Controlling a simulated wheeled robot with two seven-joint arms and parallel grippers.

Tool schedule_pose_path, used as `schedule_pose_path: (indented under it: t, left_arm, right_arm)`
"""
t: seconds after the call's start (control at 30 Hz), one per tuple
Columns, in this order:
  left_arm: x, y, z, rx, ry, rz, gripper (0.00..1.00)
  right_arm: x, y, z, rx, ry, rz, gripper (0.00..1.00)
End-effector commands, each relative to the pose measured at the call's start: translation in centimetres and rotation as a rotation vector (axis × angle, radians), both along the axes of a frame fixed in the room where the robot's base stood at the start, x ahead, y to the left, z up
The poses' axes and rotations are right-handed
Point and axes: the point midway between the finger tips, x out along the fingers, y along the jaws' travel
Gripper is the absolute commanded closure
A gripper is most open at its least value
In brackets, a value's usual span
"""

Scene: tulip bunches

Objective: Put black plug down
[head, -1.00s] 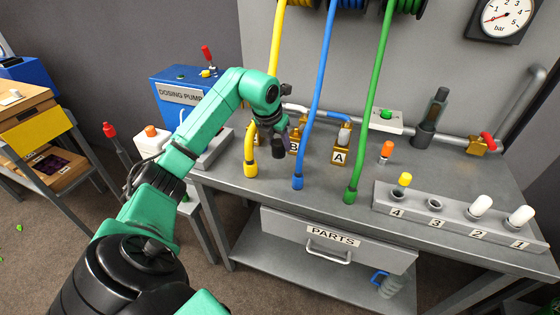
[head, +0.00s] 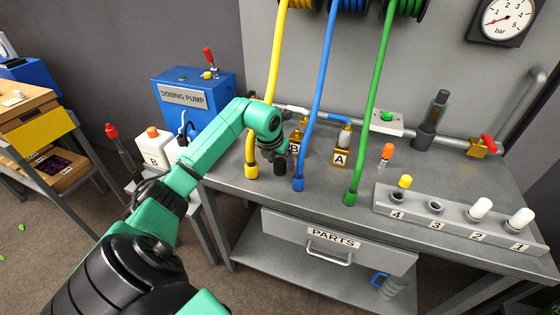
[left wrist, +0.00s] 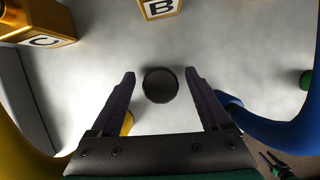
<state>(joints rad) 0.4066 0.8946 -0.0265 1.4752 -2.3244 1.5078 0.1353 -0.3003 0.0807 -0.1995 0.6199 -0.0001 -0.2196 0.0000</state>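The black plug (left wrist: 160,86) shows as a dark round top in the left wrist view, over the grey bench top. It lies between the two fingers of my left gripper (left wrist: 160,84), which are apart, with a gap on each side of the plug. In the head view the plug (head: 281,169) is a small dark cylinder below the left gripper (head: 274,157), close to the bench, between the yellow and blue hoses. The gripper's fingers are hard to make out there.
The yellow hose (head: 252,168) and blue hose (head: 298,182) hang close on either side. Brass block B (left wrist: 160,8) and block C (left wrist: 42,38) stand near. The green hose (head: 350,196) and numbered rack (head: 458,222) are further right.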

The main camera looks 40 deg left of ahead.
Motion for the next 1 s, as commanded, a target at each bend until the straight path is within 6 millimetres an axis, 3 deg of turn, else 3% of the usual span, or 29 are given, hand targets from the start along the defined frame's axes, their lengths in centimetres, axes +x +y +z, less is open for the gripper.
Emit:
schedule_pose_path:
  t: [0.17,0.27,0.6,0.73,1.0]
  left_arm:
    - [-0.1,0.0,0.7,0.001,-0.001,0.000,0.20]
    - [-0.7,0.0,2.2,0.004,-0.003,-0.001,0.20]
    - [-3.9,-0.8,10.3,0.003,-0.004,0.001,0.20]
    - [-4.5,-0.9,11.4,0.001,0.000,0.000,0.20]
    - [-4.5,-0.9,11.5,0.000,0.001,0.000,0.20]
  right_arm:
    - [0.1,0.0,0.2,0.000,-0.001,0.000,0.50]
    - [0.1,0.0,-0.3,0.000,-0.001,0.000,0.50]
    - [0.1,0.0,-1.3,0.000,-0.001,0.000,0.50]
    - [0.1,0.0,-1.4,0.000,-0.001,0.000,0.50]
    - [0.1,0.0,-1.3,0.000,-0.001,0.000,0.50]
